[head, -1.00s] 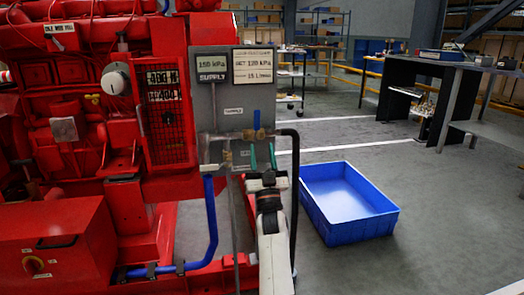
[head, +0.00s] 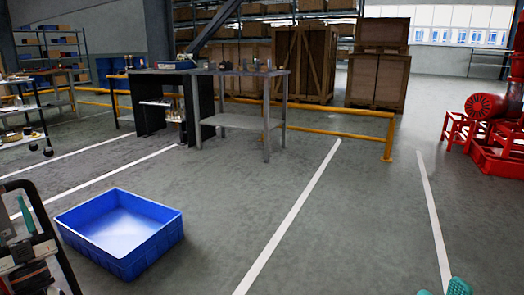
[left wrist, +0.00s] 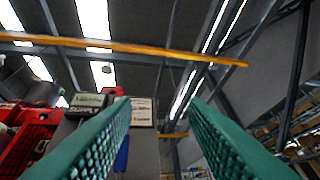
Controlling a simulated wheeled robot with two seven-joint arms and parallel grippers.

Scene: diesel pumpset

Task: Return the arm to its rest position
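My left gripper (head: 14,220) shows in the lower left corner of the head view, beside a black hose (head: 52,225). In the left wrist view my left gripper (left wrist: 160,110) has its two green ribbed fingers wide apart with nothing between them. Beyond them are the red pumpset (left wrist: 35,140), a grey supply box (left wrist: 88,104), a pale plate (left wrist: 142,112) and a blue handle (left wrist: 122,155). My right gripper (head: 442,290) shows only as teal fingertips at the bottom edge of the head view. They look apart, with most of it cut off.
A blue crate (head: 120,255) stands empty on the floor at lower left. A grey table (head: 245,118), a yellow rail (head: 340,114) and wooden crates (head: 305,65) stand behind. A red machine (head: 490,115) is at far right. The middle floor is clear.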

